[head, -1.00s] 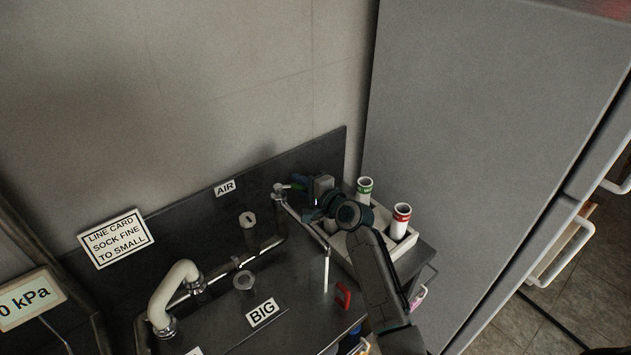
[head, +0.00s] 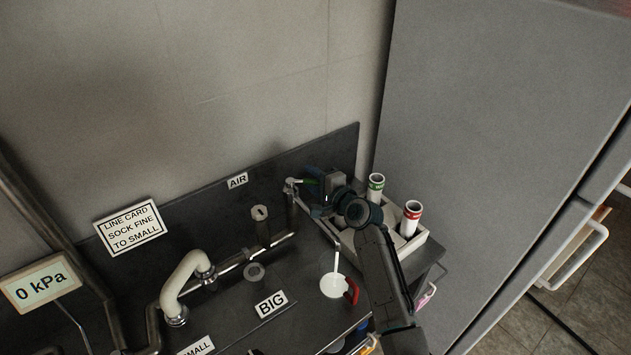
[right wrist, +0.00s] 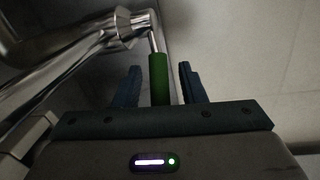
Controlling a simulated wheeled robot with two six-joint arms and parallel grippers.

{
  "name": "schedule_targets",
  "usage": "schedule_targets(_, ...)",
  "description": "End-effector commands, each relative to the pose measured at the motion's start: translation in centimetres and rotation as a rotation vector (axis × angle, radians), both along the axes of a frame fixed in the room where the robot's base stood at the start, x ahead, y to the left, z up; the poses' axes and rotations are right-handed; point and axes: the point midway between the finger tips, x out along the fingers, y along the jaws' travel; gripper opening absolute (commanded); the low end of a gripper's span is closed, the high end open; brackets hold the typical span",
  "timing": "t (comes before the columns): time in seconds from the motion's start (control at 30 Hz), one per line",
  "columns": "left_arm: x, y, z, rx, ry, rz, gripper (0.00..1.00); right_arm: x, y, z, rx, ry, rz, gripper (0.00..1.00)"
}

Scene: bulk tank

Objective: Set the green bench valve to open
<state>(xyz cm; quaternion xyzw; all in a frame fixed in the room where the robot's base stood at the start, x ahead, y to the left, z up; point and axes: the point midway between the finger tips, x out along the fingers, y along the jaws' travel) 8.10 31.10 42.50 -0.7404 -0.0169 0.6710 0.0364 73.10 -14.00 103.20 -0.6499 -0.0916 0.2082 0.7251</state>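The green bench valve handle (head: 309,181) sticks out to the right from a silver pipe fitting near the AIR label in the head view. In the right wrist view the green handle (right wrist: 159,78) hangs on a thin metal stem from the fitting, at an angle to the thick pipe. My right gripper (right wrist: 160,84) is open, with one dark finger on each side of the handle and a visible gap on both sides. In the head view my right gripper (head: 318,186) partly hides the handle's end. My left gripper is not in view.
A pale tray (head: 422,231) with a green-banded tube (head: 374,188) and a red-banded tube (head: 410,220) stands right of my right gripper. A white disc (head: 334,286) and a red object (head: 352,291) lie in front. A white hose (head: 184,284) and a 0 kPa display (head: 41,284) are left.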

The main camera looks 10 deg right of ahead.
Motion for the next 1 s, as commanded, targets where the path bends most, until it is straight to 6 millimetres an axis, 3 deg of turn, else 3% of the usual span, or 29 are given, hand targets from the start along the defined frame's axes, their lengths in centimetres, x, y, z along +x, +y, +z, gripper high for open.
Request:
schedule_targets(0.17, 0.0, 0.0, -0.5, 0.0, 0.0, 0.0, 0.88, -1.4, -0.7, -0.1, -0.003, 0.0, 0.0, 0.37)
schedule_targets(0.6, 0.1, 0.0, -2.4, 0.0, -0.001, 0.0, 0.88, -8.5, -4.0, 1.0, -0.004, -0.001, 0.0, 0.37)
schedule_targets(1.0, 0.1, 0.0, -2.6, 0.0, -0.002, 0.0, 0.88, -9.6, -4.5, 1.4, 0.0, 0.001, 0.0, 0.37)
